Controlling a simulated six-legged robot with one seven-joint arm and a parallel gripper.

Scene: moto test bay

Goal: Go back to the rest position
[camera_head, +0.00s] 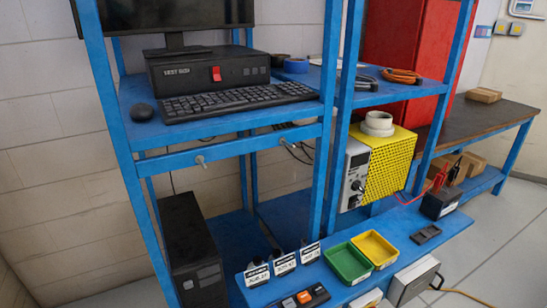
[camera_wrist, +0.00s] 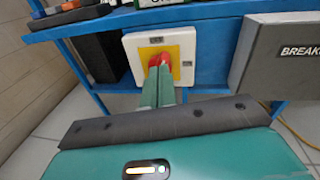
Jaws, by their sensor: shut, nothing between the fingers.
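My gripper (camera_wrist: 158,72) shows in the wrist view, with its two green fingers together and nothing between them. Its fingertips overlap the lower part of a red rotary knob (camera_wrist: 160,59) on a yellow plate in a white switch box (camera_wrist: 131,46). I cannot tell whether they touch the knob. The gripper does not show in the head view. The top of the white switch box (camera_head: 366,299) shows at the bottom edge there.
A grey box (camera_wrist: 288,62) is just right of the switch; it also shows in the head view (camera_head: 413,281). Above is a blue bench shelf (camera_head: 300,275) with green (camera_head: 347,262) and yellow (camera_head: 374,249) trays. A black computer tower (camera_head: 192,250) stands left.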

